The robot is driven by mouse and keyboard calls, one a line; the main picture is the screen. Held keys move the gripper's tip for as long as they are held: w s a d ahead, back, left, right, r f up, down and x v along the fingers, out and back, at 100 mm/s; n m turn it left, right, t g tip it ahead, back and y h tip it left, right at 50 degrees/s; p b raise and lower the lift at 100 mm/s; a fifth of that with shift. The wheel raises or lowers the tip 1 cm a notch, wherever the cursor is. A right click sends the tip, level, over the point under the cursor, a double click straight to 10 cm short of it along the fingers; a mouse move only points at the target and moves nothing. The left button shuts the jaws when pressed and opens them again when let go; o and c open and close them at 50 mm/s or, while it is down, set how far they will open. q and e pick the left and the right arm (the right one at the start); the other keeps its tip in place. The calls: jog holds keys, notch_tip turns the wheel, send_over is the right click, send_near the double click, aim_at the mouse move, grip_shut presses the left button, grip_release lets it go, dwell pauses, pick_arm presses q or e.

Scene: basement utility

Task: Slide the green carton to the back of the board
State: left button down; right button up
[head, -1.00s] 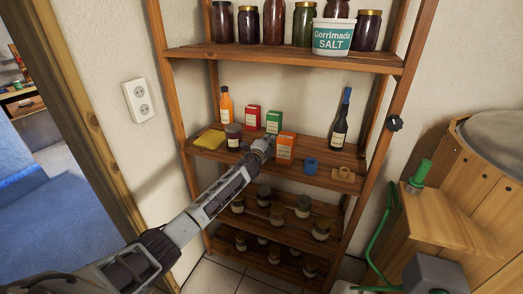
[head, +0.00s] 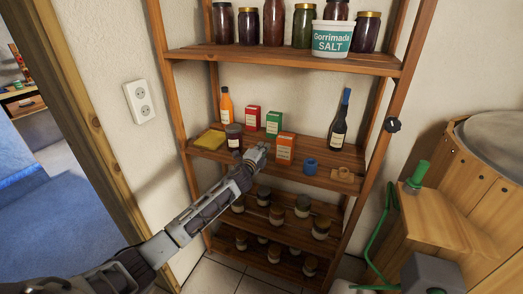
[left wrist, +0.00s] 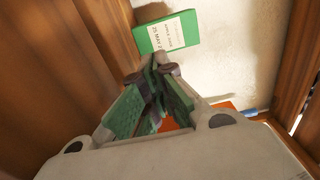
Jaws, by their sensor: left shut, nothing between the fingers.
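The green carton (head: 274,122) stands upright on the middle board (head: 322,178) of the wooden shelf, behind the orange carton and right of the red one. My left gripper (head: 263,148) is shut and empty, in front of the green carton and just left of the orange carton (head: 286,147). Its green-padded fingers (left wrist: 158,72) are together in the left wrist view. My right gripper is not in view.
Left on the board are a dark jar (head: 234,137), a yellow item (head: 210,140), an orange bottle (head: 226,105) and the red carton (head: 253,118). Right are a blue ring-like item (head: 310,166), a wooden piece (head: 345,174) and a dark bottle (head: 340,124).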

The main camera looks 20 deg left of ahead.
pick_arm(q)
jog(key=shift+s, duration=0.85)
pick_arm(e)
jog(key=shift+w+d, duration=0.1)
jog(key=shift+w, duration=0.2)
